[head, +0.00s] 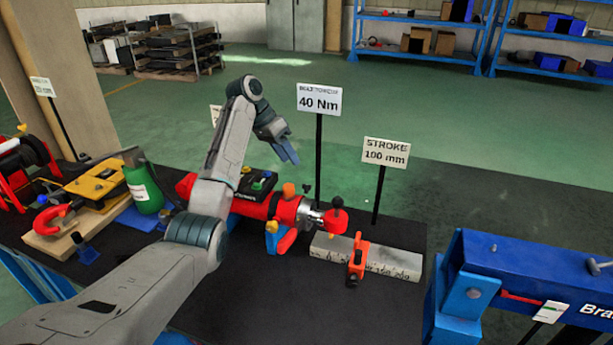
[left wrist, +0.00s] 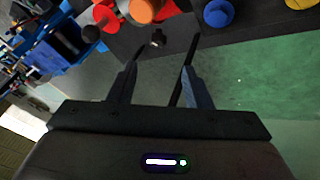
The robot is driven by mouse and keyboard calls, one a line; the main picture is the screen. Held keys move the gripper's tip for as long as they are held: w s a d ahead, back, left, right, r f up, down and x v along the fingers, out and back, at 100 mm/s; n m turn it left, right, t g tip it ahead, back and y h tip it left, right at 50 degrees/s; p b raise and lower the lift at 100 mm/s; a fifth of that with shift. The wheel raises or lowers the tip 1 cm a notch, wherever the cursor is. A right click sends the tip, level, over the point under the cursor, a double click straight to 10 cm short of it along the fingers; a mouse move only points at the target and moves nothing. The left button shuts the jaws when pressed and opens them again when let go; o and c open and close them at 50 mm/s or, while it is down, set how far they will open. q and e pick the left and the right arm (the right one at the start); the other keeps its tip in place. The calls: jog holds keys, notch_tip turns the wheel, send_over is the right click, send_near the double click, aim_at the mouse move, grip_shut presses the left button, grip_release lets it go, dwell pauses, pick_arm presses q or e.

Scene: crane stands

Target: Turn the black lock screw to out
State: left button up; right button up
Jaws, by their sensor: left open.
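A small black screw (head: 306,188), which looks like the lock screw, stands on the red machine (head: 285,211) beside an orange knob (head: 289,190). In the left wrist view the black screw (left wrist: 157,38) shows small, beyond and between my fingertips. Which way it is turned is too small to tell. My left gripper (head: 290,155) is open and empty, above and behind the machine, apart from the screw. It also shows in the left wrist view (left wrist: 168,52), its two fingers spread. My right gripper is not in view.
Two signs on posts, the 40 Nm sign (head: 319,100) and the 100 mm stroke sign (head: 385,153), stand close behind the machine. A grey block (head: 385,262) with an orange clamp (head: 357,258) lies to its right. A green bottle (head: 143,187) stands left. The black tabletop's front is clear.

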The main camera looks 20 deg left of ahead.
aim_at(307, 188)
pick_arm(q)
jog(key=x, duration=0.3)
jog(key=p+x, duration=0.1)
jog(key=x, duration=0.2)
jog(key=p+x, duration=0.1)
jog(key=x, duration=0.2)
jog(key=shift+s+d+f, duration=0.1)
jog(key=shift+s+d, duration=0.1)
jog(key=shift+s, duration=0.1)
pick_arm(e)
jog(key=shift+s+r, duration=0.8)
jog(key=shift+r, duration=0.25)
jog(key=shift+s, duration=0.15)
pick_arm(q)
grip_shut()
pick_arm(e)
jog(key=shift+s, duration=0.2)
